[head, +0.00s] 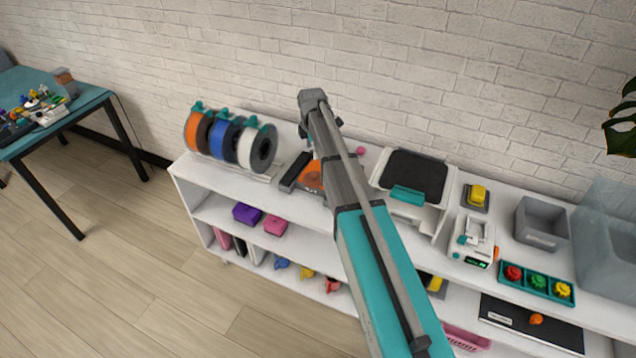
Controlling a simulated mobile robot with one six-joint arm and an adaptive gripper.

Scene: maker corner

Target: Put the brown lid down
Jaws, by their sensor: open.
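My arm (375,265) reaches from the bottom edge up and to the left, over the white shelf unit. My gripper's fingers cannot be made out; the arm itself may hide them. I cannot clearly identify a brown lid. A small brownish-topped block (63,76) stands on the teal table at the far left, too small to tell what it is. An orange item (311,176) lies on the shelf top, partly behind my arm.
The white shelf top (190,166) holds spools (236,140), a dark-topped machine (413,178), a small white device (472,240), a grey bin (541,223) and a teal tray (517,279) of coloured knobs. The teal table (90,103) is at left. Floor (120,270) is clear.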

